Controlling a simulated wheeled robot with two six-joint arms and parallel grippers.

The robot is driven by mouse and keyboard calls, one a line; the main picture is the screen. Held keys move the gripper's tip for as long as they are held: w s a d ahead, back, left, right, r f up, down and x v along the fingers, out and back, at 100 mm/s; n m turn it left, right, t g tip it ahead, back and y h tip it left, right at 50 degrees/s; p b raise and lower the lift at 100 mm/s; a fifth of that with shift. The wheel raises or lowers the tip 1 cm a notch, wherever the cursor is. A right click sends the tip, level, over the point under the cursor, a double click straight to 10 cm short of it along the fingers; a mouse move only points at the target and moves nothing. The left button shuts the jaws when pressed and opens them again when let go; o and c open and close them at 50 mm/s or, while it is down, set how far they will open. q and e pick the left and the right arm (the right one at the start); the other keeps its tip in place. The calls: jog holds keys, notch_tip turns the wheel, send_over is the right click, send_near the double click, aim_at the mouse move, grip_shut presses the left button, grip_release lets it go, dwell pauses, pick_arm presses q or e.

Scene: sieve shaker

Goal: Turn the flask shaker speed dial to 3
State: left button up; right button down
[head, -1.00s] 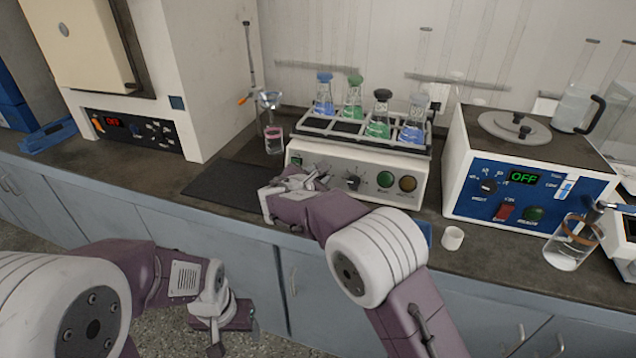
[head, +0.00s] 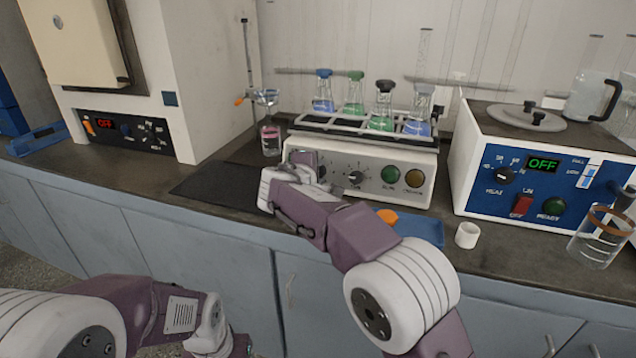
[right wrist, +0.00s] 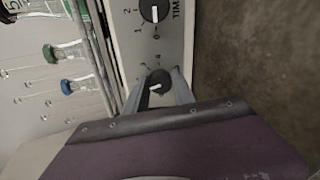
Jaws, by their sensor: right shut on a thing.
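The flask shaker (head: 365,160) is a cream box on the bench with capped flasks in its top rack. Its black speed dial (right wrist: 158,82) sits between the two fingers of my right gripper (right wrist: 159,92) in the right wrist view, and the gripper is shut on it. The dial's white pointer aims left in that view, toward the flask side; the number it meets is hard to read. In the head view, my right gripper (head: 310,168) is at the left part of the front panel and largely hides this dial. My left gripper (head: 232,345) is low, at the bottom edge, its fingers cut off.
The timer dial (head: 355,178), a green button (head: 390,175) and an amber one (head: 414,178) are right of my gripper. A white water bath (head: 540,175) reading OFF and a small white cup (head: 467,235) stand farther right. A dark mat (head: 215,182) lies left.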

jog(key=m+b, duration=0.1)
jog(key=m, duration=0.1)
jog(key=m+b, duration=0.4)
jog(key=shift+f, duration=0.35)
jog(key=m+b, duration=0.1)
jog(key=m, duration=0.1)
jog(key=shift+m+b, duration=0.4)
jog(key=shift+r+m+t+b, duration=0.1)
jog(key=shift+m+t+b, duration=0.2)
jog(key=shift+m+b, duration=1)
jog(key=shift+m+p, duration=0.4)
jog(key=shift+m, duration=0.1)
jog(key=c, duration=1.1)
grip_release()
jog(key=shift+o, duration=0.2)
jog(key=shift+r, duration=0.1)
